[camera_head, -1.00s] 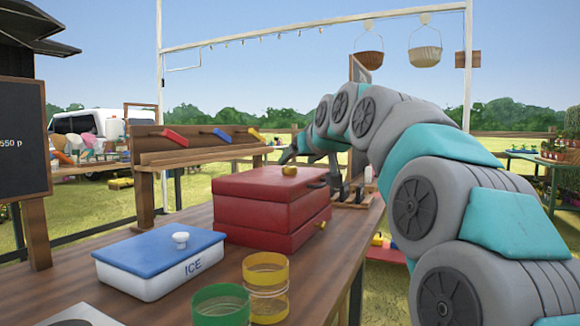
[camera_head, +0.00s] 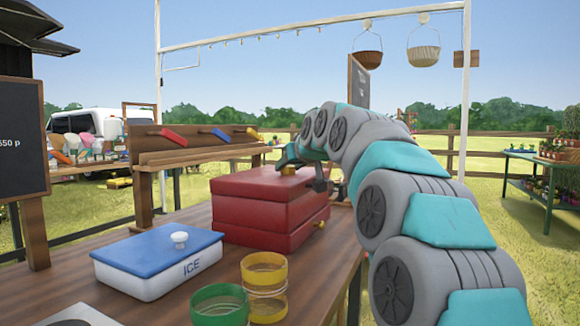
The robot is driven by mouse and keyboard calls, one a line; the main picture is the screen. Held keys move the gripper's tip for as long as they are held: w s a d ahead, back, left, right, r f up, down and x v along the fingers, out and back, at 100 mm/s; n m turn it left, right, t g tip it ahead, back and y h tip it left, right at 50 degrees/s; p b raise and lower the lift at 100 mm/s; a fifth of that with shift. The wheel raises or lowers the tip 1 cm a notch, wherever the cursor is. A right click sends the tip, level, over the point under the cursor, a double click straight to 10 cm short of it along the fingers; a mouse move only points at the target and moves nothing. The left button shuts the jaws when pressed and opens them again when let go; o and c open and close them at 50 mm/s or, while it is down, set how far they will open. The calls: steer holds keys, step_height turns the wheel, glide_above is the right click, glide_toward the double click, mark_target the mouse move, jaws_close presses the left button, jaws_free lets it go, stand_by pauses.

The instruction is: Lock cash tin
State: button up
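The red cash tin (camera_head: 262,212) stands shut on the wooden table, its lid flat on the body with a dark seam between them. A small brass piece (camera_head: 288,170) sits on top of the lid, close to my gripper. Another small brass piece (camera_head: 319,225) is on the tin's right side. My gripper (camera_head: 302,174) is at the lid's far right part, beside the top brass piece. Its dark fingers are small and partly hidden, so I cannot tell whether it is open, or whether it touches the tin or the brass piece.
A white ICE box (camera_head: 155,278) with a blue lid stands at the front left of the table (camera_head: 330,262). A yellow ring-shaped holder (camera_head: 265,300) and a green one (camera_head: 219,312) stand at the front. A wooden rack (camera_head: 195,143) with coloured handles stands behind.

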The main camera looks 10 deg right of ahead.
jaws_close()
